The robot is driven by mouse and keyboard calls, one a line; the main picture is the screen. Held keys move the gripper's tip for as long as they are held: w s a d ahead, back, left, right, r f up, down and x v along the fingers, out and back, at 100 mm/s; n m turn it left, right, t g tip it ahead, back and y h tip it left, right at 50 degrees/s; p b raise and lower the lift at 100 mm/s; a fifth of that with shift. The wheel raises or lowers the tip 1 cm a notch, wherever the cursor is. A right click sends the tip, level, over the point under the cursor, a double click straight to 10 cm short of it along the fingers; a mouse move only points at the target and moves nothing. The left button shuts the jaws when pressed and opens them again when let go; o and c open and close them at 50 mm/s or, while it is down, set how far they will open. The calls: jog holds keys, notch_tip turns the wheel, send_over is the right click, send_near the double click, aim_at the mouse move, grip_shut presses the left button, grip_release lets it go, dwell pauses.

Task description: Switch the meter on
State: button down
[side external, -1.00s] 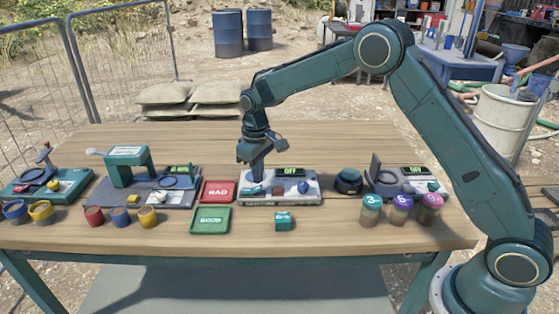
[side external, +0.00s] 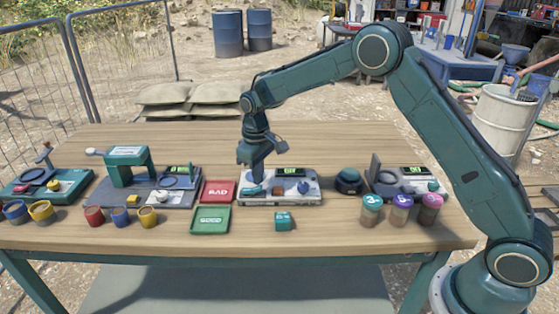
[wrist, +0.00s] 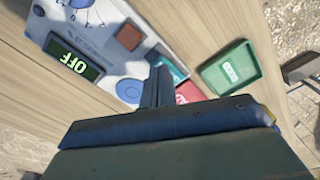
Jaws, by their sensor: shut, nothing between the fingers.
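The meter (side external: 300,199) is a pale grey box in the middle of the table. Its dark display (wrist: 74,61) reads OFF in green in the wrist view. On its face are a teal key (side external: 254,190), a small brown square (wrist: 129,38) and a blue knob (side external: 303,187). My gripper (side external: 263,181) points down over the meter's left part, close to the teal key. In the wrist view my fingers (wrist: 157,88) are together and empty, partly covering the teal key (wrist: 173,67). I cannot tell whether the fingertips touch it.
A red BAD tray (side external: 217,199) and a green GOOD tray (side external: 210,228) lie left of the meter. A teal block (side external: 283,221) sits in front. A black dome (side external: 348,181) and lidded jars (side external: 400,209) stand to the right. Other devices (side external: 125,170) stand at the left.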

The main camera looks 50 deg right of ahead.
aim_at(259, 188)
jog(key=shift+f, duration=0.95)
dwell(0.8)
jog(key=shift+r, duration=3.55)
